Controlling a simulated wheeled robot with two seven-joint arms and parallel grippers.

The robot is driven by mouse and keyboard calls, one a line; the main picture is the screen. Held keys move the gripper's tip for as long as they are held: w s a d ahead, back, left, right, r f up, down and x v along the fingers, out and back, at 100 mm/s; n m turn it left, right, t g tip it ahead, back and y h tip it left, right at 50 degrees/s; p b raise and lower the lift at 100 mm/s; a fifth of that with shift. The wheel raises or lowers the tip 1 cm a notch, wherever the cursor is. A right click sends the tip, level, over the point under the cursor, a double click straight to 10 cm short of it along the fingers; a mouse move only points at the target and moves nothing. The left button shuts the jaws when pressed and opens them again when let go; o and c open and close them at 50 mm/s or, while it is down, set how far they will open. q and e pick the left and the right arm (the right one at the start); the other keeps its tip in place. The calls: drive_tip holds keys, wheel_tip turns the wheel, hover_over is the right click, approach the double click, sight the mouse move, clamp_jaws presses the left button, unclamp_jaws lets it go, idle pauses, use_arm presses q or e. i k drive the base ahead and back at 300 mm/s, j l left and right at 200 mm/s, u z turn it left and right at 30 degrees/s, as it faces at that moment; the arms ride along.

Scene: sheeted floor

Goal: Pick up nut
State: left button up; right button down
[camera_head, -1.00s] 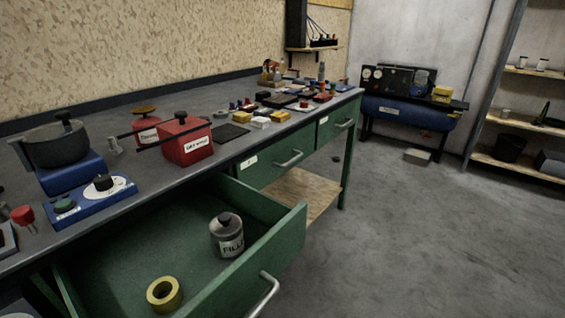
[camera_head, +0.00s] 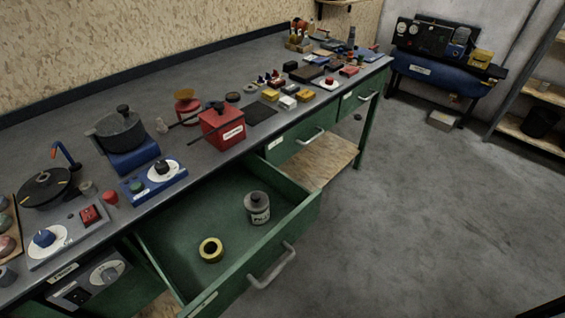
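I cannot pick out a nut for certain. A yellow ring (camera_head: 202,249), possibly a roll of tape, lies in the open green drawer (camera_head: 185,205). A grey lidded jar (camera_head: 257,208) with a white label stands to its right in the same drawer. Neither of my grippers is in view.
The long grey workbench (camera_head: 255,75) holds a black pot (camera_head: 119,133) on a blue base, a red box (camera_head: 222,126) and several small parts toward the far end. The drawer juts out over the floor. A blue compressor (camera_head: 435,70) stands at the back. The grey floor (camera_head: 420,210) at right is clear.

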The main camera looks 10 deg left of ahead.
sight(45, 179)
drive_tip(key=u, duration=1.85)
drive_tip(key=j+z, duration=0.35)
drive_tip(key=j, duration=0.6)
drive_tip(key=j+z, duration=0.35)
drive_tip(key=j, duration=0.6)
drive_tip(key=i+j+z, duration=0.15)
drive_tip(key=j, duration=0.3)
drive_tip(key=i+j+z, duration=0.2)
drive_tip(key=j, duration=0.25)
drive_tip(key=j+z, duration=0.15)
drive_tip(key=j, duration=0.3)
drive_tip(key=i+j+z, duration=0.15)
drive_tip(key=j, duration=0.35)
drive_tip(key=i+j+z, duration=0.8)
drive_tip(key=i+j, duration=0.2)
drive_tip(key=j, duration=0.2)
